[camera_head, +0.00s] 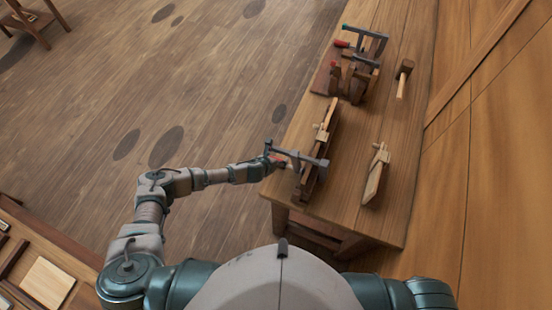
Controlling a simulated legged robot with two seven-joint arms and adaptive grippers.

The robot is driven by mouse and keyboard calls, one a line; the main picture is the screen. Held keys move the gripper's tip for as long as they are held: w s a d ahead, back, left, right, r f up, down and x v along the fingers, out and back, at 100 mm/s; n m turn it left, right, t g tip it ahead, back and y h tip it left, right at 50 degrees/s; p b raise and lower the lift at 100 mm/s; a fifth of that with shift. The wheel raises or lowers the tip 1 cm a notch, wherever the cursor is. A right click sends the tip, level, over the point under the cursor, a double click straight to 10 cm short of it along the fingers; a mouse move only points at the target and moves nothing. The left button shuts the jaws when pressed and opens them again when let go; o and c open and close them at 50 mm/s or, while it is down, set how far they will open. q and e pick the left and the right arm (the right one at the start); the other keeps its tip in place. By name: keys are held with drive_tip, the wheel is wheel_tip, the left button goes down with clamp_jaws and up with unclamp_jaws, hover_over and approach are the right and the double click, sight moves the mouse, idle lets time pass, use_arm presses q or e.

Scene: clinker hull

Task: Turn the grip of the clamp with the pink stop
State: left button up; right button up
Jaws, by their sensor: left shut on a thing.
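A grey metal clamp (302,157) sits at the near left edge of the wooden bench, on the end of a long dark wooden piece (312,176). My left arm reaches in from the left, and my left gripper (275,161) is shut on the clamp's grip at its left end. The gripper hides most of that grip. A small reddish-pink spot (268,146) shows beside the fingers; I cannot tell whether it is the stop. My right gripper is out of view.
The bench (345,210) has bare top at its near end. Further back are more grey clamps (370,44) with red and green parts, and a mallet (403,80). A light wooden tool (376,174) lies to the right. A wooden wall (490,170) stands beyond the bench's right side.

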use_arm(q)
drive_tip(key=o, duration=1.1)
drive_tip(key=v, duration=1.2)
drive_tip(key=shift+w, duration=0.1)
